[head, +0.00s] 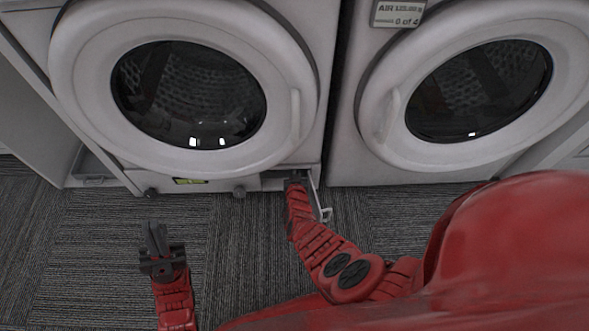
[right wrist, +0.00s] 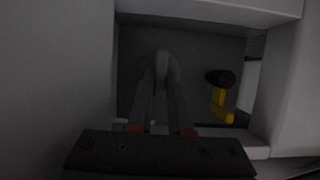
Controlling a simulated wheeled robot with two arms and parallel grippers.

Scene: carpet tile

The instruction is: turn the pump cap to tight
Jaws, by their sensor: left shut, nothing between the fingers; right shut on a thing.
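The pump cap (right wrist: 161,58) shows in the right wrist view as a rounded grey knob inside a dark recess, seen dimly. My right gripper (right wrist: 160,84) is shut on it, its two fingers reaching into the recess and hiding part of the cap. In the head view my right gripper (head: 296,183) is at the low opening under the left washing machine, and the cap is hidden there. My left gripper (head: 153,238) is shut and empty over the carpet, apart from the machines. The cap's turn angle cannot be told.
A small flap (head: 318,196) stands open beside my right gripper. In the recess, a yellow part with a black end (right wrist: 219,95) is right of the fingers. The left washer (head: 85,60) and right washer (head: 375,80) have shut doors. Carpet (head: 75,250) is clear.

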